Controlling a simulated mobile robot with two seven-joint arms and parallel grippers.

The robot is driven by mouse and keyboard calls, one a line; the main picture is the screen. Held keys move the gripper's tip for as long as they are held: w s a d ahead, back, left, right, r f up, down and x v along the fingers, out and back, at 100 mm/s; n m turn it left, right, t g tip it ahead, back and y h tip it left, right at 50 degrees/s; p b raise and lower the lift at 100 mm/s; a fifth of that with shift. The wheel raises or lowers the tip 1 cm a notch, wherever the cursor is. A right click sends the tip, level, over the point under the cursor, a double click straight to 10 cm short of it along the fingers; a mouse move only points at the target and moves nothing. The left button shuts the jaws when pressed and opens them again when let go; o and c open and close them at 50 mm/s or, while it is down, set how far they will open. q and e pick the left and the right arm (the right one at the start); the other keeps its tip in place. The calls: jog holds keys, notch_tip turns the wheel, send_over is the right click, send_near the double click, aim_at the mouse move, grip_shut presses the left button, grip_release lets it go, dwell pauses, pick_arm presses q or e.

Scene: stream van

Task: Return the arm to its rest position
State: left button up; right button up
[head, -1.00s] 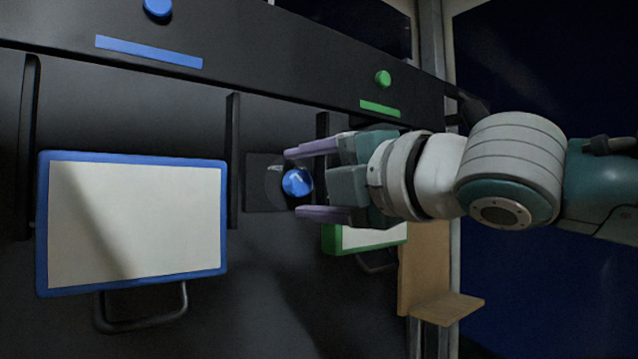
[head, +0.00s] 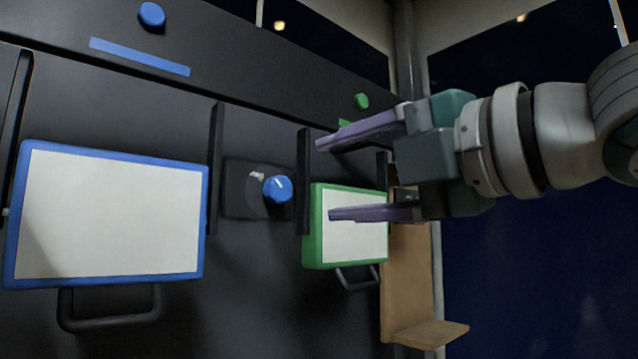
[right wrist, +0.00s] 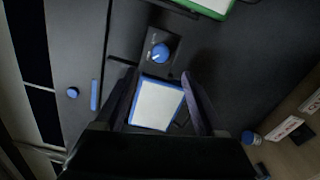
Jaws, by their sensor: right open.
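My right gripper (head: 325,180) is open and empty, with two purple fingers pointing left. In the head view it is in front of the green-framed panel (head: 313,247), overlapping it, and to the right of the blue knob (head: 277,189). The knob, with a white mark, sits on a dark square plate and is clear of the fingers. In the right wrist view, the blue knob (right wrist: 160,53) lies beyond the fingers, and the blue-framed panel (right wrist: 156,104) shows between them. My left gripper is not in view.
A blue-framed white panel (head: 110,215) with a dark handle is at the left. Dark upright bars stand between the panels. A blue button (head: 152,15) and a green button (head: 361,101) are above. A wooden shelf (head: 432,333) is at the lower right.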

jog(key=s+d+f+m+g+h+p, duration=0.1)
jog(key=s+f+m+g+h+p, duration=0.2)
jog(key=f+m, duration=0.45)
jog(key=s+d+f+m+h+p, duration=0.1)
jog(key=s+f+m+h+p, duration=0.3)
jog(key=f+m, duration=0.35)
jog(key=s+d+f+m+g+h+p, duration=0.1)
jog(key=s+d+f+m+g, duration=0.3)
jog(key=s, duration=0.6)
jog(key=s+d+f+m+g+h+p, duration=0.2)
jog(key=s+d+f+m+g+p, duration=0.2)
jog(key=s, duration=0.5)
notch_tip(320, 180, down, 3)
jog(key=d+m, duration=0.2)
jog(key=shift+s+d+m, duration=0.25)
jog(key=shift+s+m, duration=0.15)
